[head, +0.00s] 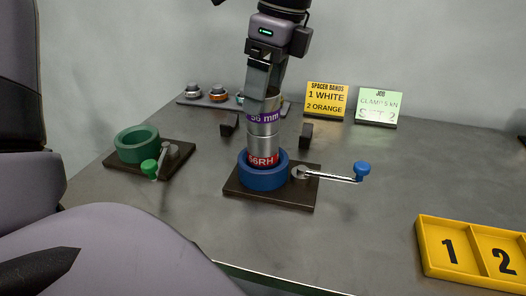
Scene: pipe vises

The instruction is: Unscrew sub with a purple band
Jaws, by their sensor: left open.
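The sub with the purple band (263,117) stands upright in the middle of the head view; the band reads "mm" after partly hidden digits. Below it is a grey metal section, then a red band (263,160) reading "6RH" at its end. This stack stands in the round blue vise (263,177) on a dark base plate. My left gripper (264,92) points down from above at the sub's top, its fingers open. One finger overlaps the sub's upper part; I cannot tell whether it touches. My right gripper is not in view.
The blue-knobbed crank (340,178) sticks out right of the vise. A green vise (138,145) with its own crank stands left. Behind are a rack of small parts (217,95), a yellow sign (326,99) and a green sign (377,107). A yellow numbered tray (431,224) lies front right.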

